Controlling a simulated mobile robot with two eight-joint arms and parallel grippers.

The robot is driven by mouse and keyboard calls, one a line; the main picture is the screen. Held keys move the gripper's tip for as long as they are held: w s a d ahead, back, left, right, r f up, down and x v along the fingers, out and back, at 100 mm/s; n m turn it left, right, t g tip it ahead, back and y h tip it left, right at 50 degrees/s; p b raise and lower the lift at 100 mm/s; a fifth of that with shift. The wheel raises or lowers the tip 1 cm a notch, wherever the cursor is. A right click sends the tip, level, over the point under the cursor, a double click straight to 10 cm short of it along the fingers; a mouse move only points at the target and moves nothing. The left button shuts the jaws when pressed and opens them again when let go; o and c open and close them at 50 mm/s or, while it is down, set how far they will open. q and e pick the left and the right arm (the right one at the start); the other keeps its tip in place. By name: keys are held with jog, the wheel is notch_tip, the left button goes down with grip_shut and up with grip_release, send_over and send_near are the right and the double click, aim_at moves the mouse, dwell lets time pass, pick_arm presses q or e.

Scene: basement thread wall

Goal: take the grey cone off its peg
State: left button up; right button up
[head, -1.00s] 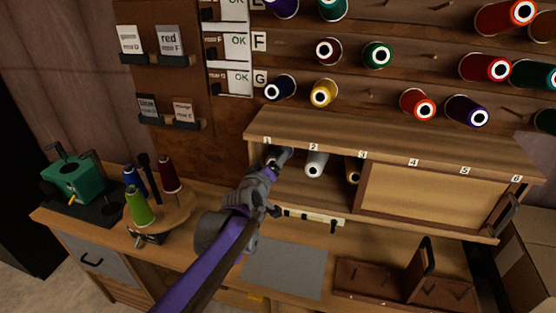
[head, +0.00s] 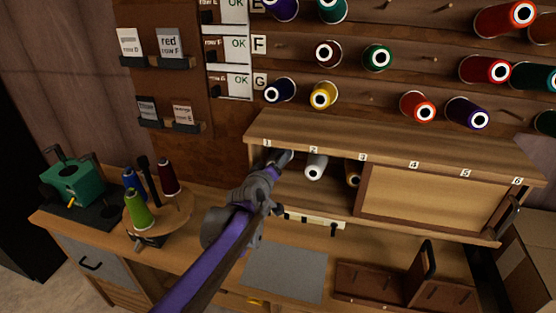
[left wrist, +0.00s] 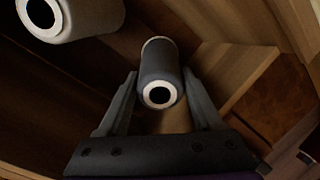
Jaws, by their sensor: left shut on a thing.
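The grey cone (head: 286,155) is in the open left part of the wooden cabinet, under label 1. In the left wrist view the dark grey cone (left wrist: 161,70) lies between my two fingers, its white ring and dark centre facing the camera. My left gripper (head: 275,166) is shut on it; it also shows in the left wrist view (left wrist: 160,98). The head view mostly hides the cone's near end behind the gripper. The peg is hidden, so I cannot tell how far the cone sits on it. My right gripper is not in view.
A pale cone (head: 315,167) sits close beside, under label 2, and a tan cone (head: 352,173) under label 3. A sliding panel (head: 420,202) covers the cabinet's right part. Thread cones fill the wall above. A round stand (head: 172,213) with cones is at left.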

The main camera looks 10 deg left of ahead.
pick_arm(q)
jog(key=p+v, duration=0.2)
jog(key=v, duration=0.4)
jog(key=shift+s, duration=0.25)
jog(key=shift+p+v, duration=0.9)
jog(key=shift+v, duration=1.5)
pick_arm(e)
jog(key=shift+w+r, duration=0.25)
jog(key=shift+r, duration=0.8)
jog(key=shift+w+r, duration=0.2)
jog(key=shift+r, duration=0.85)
pick_arm(q)
jog(key=shift+f, duration=0.15)
jog(key=s+r+p, duration=0.1)
jog(key=s, duration=0.1)
jog(key=s+r+p, duration=0.1)
jog(key=s, duration=0.1)
jog(key=shift+a+r, duration=0.1)
jog(key=shift+r, duration=0.3)
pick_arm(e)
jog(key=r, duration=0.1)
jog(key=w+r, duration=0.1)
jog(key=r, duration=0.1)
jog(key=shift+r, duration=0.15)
